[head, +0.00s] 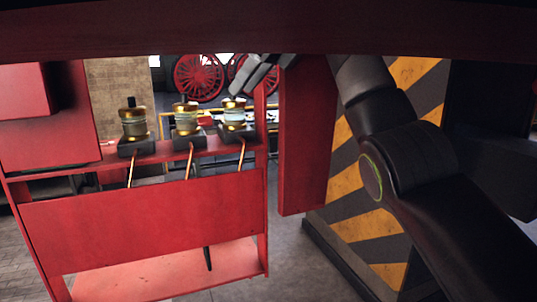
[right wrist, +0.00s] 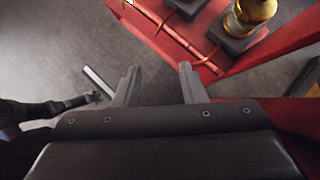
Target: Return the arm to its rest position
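My right arm (head: 385,120) comes in from the right in the head view and reaches up and back. Its gripper (head: 257,76) shows just above and beside the rightmost brass-and-glass fitting (head: 234,115), partly cut off by the red beam. In the right wrist view the two grey fingers of the right gripper (right wrist: 158,80) stand apart with nothing between them, over grey floor. A brass fitting (right wrist: 252,14) shows beyond them at the upper right. I do not see my left gripper in the head view.
Two more fittings (head: 133,122) (head: 187,118) stand along the red shelf (head: 95,160), with copper pipes below. A red beam (head: 270,30) crosses the top. A red post (head: 304,135) and a striped panel (head: 350,185) stand close to my right arm.

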